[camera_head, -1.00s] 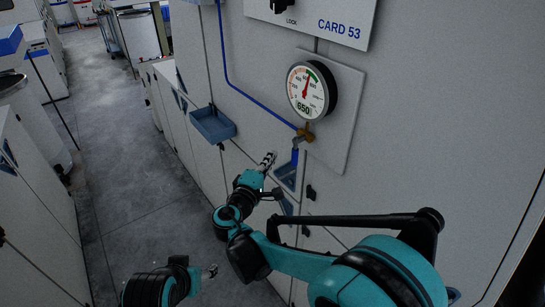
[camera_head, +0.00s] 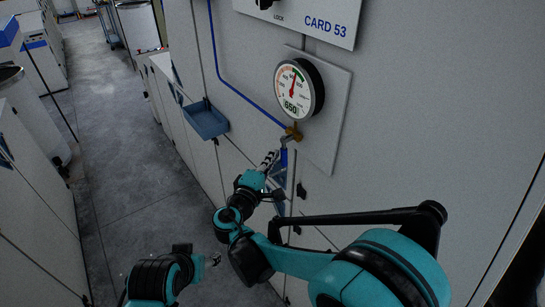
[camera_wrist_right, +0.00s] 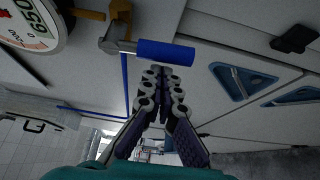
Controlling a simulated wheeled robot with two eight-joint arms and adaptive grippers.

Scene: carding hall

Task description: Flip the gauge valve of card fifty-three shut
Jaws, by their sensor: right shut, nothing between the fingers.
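The gauge (camera_head: 296,90) of card 53 has a white dial with a red needle and a 650 label; its dial edge shows in the wrist view (camera_wrist_right: 30,22). Below it sits the small brass gauge valve (camera_head: 293,131). Its blue lever (camera_head: 284,158) points down in the head view; in the wrist view the lever (camera_wrist_right: 165,52) runs right from a metal stem. My right gripper (camera_head: 270,159) is shut and empty, just left of the lever. In the wrist view its fingertips (camera_wrist_right: 163,72) lie close by the lever; contact is unclear. My left gripper (camera_head: 215,260) is low, away from the panel; its jaw state is unclear.
A blue tube (camera_head: 245,92) runs down the panel to the valve. A blue tray (camera_head: 206,119) juts from the machine left of the gauge. A black latch (camera_head: 301,190) is below right of the lever. The grey aisle floor (camera_head: 125,130) is clear.

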